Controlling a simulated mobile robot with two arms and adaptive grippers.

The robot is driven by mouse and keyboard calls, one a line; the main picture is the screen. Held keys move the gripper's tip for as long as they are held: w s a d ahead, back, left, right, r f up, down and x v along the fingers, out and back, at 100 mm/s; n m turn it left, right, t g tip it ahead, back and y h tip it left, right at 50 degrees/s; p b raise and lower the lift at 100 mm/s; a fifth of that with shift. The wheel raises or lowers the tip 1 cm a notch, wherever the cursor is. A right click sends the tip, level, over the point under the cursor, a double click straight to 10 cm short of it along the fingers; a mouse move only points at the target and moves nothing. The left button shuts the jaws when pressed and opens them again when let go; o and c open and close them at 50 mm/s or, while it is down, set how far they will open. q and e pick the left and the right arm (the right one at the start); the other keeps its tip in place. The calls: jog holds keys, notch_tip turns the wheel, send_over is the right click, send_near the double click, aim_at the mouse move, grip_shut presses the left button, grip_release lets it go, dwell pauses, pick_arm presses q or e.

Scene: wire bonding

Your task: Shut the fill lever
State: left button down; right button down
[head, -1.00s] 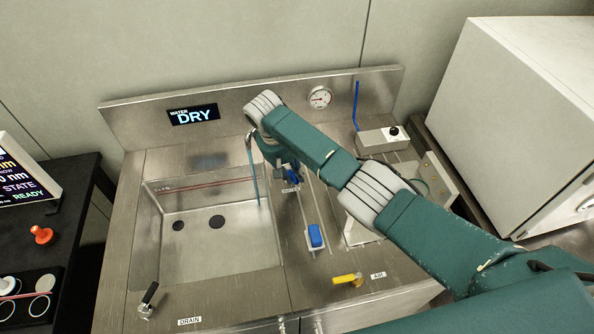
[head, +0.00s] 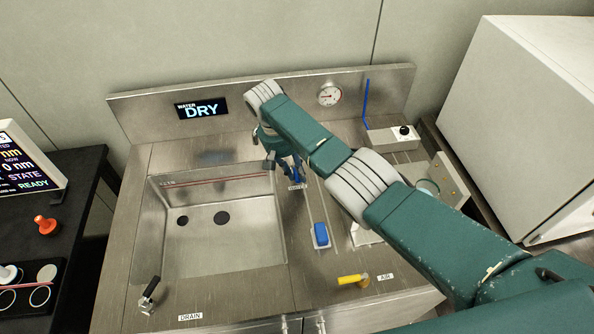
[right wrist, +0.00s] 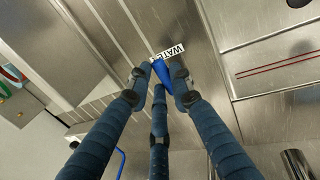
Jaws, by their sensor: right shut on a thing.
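The blue fill lever (head: 297,172) stands on the steel deck right of the sink, by the WATER label (head: 297,187). My right gripper (head: 284,168) reaches down over it and is shut on it. In the right wrist view the fingertips (right wrist: 158,82) close around the blue lever (right wrist: 163,73), just beside the WATER label (right wrist: 168,53). The fingers hide part of the lever, so its exact angle is hard to tell. My left gripper is not in view.
The empty sink (head: 157,222) lies left of the lever. The display (head: 202,108) reads WATER DRY. A blue block (head: 321,235), the yellow AIR lever (head: 352,280) and the black DRAIN lever (head: 149,290) are nearby. A pressure gauge (head: 329,96) is on the backsplash.

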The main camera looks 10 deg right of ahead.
jog(key=c, duration=1.5)
grip_release()
jog(key=shift+a+r, duration=0.1)
jog(key=shift+c, duration=0.2)
jog(key=shift+r, duration=0.1)
jog(key=v, duration=1.1)
jog(key=shift+r, duration=0.4)
jog(key=shift+a, duration=0.15)
